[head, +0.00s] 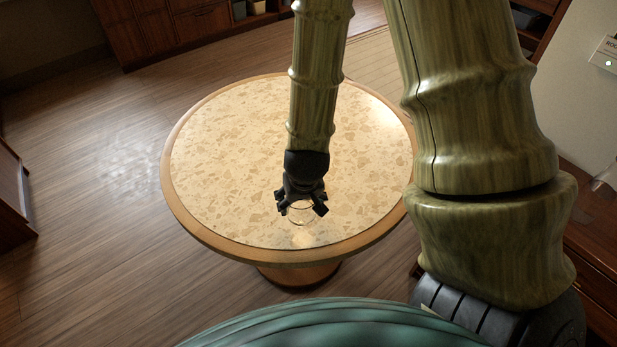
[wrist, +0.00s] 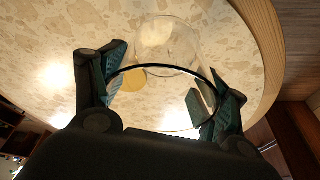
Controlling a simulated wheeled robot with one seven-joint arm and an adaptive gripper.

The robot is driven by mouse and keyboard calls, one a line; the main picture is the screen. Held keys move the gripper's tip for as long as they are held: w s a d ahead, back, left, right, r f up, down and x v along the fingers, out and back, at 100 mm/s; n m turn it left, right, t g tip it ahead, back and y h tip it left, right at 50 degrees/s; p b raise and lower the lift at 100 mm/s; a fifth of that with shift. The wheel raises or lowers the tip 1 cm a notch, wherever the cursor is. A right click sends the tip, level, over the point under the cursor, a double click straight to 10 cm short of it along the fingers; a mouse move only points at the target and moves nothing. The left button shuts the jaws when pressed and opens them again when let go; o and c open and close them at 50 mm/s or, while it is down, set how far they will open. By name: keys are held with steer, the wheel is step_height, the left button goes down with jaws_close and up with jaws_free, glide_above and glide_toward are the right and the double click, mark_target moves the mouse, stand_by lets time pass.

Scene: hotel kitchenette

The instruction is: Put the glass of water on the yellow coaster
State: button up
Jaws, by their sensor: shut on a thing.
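A clear glass (head: 301,214) is between the fingers of my gripper (head: 302,200), over the near part of the round table. The wrist view shows the glass (wrist: 170,47) with my gripper (wrist: 160,95) shut on it, one finger on each side. Its dark-looking rim faces the wrist camera. The yellow coaster (wrist: 132,79) shows as a small yellow disc on the table, partly seen through or beside the glass. I cannot make out the coaster in the head view. The water level and any gap between glass and table cannot be told.
The round table (head: 230,150) has a speckled stone top with a wooden rim (head: 185,212). Its visible top is otherwise clear. Wooden cabinets (head: 160,35) stand at the back, and another wooden unit is at the right edge.

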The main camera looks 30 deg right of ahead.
steer(key=b, duration=0.2)
steer(key=shift+w+d+f+b, duration=0.25)
steer(key=shift+w+b, duration=0.05)
steer(key=shift+b, duration=0.1)
steer(key=w+d, duration=0.3)
steer(key=w+d+p, duration=0.1)
steer(key=w+d, duration=0.1)
steer(key=w, duration=0.1)
steer(key=w+d+p, duration=0.1)
steer(key=w+d, duration=0.2)
steer(key=shift+w+d+f, duration=0.3)
steer(key=shift+w+d, duration=0.05)
steer(key=shift+s+p+x, duration=0.2)
steer(key=shift+p+x, duration=0.05)
steer(key=shift+x, duration=0.65)
steer(key=shift+s+p+x, duration=0.2)
steer(key=shift+x, duration=0.7)
steer(key=shift+a+f, duration=0.1)
steer(key=shift+f, duration=0.15)
steer(key=o, duration=1.4)
steer(key=shift+r, duration=0.1)
steer(key=shift+r, duration=0.45)
steer(key=v, duration=1.1)
steer(key=shift+s+a+r, duration=0.1)
steer(key=shift+s, duration=0.05)
